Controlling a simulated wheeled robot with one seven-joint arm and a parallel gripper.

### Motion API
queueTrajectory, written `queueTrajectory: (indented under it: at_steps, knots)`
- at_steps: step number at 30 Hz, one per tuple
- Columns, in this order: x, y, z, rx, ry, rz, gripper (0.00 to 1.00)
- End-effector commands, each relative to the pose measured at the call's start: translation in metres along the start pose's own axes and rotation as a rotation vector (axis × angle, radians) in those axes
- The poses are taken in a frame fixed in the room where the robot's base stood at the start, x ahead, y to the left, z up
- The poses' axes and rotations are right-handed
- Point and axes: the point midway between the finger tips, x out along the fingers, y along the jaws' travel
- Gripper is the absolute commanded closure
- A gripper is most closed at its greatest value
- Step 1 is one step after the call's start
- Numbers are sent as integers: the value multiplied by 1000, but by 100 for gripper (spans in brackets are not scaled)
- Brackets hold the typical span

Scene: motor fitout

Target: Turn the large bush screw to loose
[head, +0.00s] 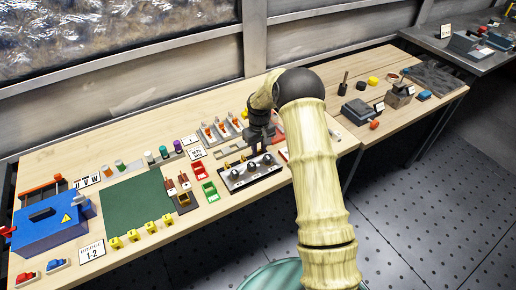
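A grey metal block (250,178) with a row of three dark round knobs sits near the front edge of the long wooden bench, right of its middle. The large bush screw cannot be told apart for certain at this size; the dark knobs on the block are the nearest match. My gripper (262,139) is dark and points down over the bench, just above and behind the right end of the block. I cannot tell whether its fingers touch anything or how far apart they are. My pale yellow arm hides the bench to the right of the block.
A green mat (135,205) and a blue box (50,228) are farther left. A second bench (350,85) holds dark tools.

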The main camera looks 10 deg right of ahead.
Motion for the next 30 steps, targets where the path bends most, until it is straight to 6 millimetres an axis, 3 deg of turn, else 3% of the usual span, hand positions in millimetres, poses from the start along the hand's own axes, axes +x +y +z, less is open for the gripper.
queueTrajectory:
  at_steps: [1, 3, 16, 20, 30]
  knots:
    - [2, -1, 2, -1, -7, -2, 67]
    - [2, -1, 1, -1, -5, -2, 55]
    - [-8, 0, 0, 1, 2, 1, 55]
    - [-25, 0, -1, 2, 4, 1, 55]
    - [-93, 0, 0, 0, 3, 1, 55]
